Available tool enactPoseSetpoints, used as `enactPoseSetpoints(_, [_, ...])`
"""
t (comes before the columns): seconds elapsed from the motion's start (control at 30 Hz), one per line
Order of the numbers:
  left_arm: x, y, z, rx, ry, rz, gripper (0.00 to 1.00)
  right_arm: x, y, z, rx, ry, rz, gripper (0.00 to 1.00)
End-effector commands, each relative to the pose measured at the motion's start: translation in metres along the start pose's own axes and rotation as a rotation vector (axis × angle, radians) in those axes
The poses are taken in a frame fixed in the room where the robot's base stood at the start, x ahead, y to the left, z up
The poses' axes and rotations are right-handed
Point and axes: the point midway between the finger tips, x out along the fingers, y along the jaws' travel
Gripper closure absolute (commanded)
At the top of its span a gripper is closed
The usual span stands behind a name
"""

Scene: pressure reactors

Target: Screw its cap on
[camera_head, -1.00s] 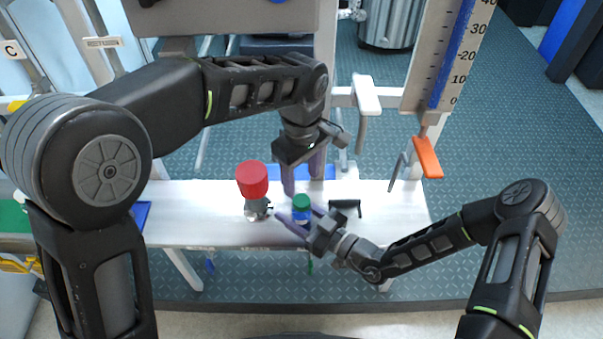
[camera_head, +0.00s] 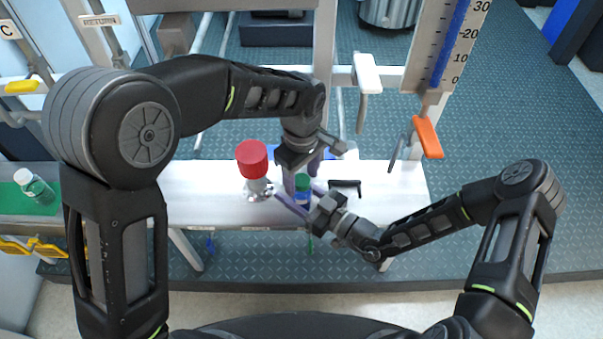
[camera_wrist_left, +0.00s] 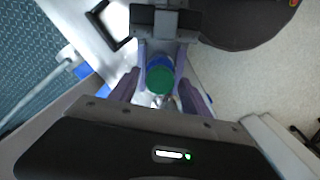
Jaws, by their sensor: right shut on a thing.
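A small blue bottle (camera_head: 302,197) with a green cap (camera_head: 302,182) on top stands at the middle of the white bench. My right gripper (camera_head: 297,199) comes in from the right and is shut on the bottle's body. My left gripper (camera_head: 302,181) is above the bottle, pointing down, with its fingers either side of the green cap. In the left wrist view the green cap (camera_wrist_left: 160,80) lies between the left fingers (camera_wrist_left: 162,90), which stand apart with gaps to the cap. The blue bottle (camera_wrist_left: 158,64) shows beside the cap, and the bottle's lower part is hidden.
A red-topped metal fitting (camera_head: 252,160) stands just left of the bottle. A black bracket (camera_head: 345,186) lies to its right. An orange lever (camera_head: 428,137) hangs by the scale post. The bench (camera_head: 200,195) is free at left.

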Motion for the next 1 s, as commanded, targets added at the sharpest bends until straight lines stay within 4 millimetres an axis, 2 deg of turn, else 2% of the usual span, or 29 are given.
enactPoseSetpoints(0.07, [-0.0001,0.0,0.0,0.0,0.0,0.0,0.52,0.0,0.0001,-0.0001,0.0,0.0,0.0,1.0])
enactPoseSetpoints(0.67, [-0.0004,0.0001,0.0,0.0,0.0,0.0,1.0,0.0,0.0,-0.0001,0.0,0.0,0.0,1.0])
enactPoseSetpoints(0.87, [-0.0004,0.0001,0.0,0.003,0.0,0.0,1.0,0.0,0.0,-0.0001,0.0,0.0,0.0,1.0])
enactPoseSetpoints(1.0, [-0.0002,0.0,-0.0001,0.095,-0.001,0.0,1.0,0.0,-0.0001,-0.0001,0.0,0.0,0.0,1.0])
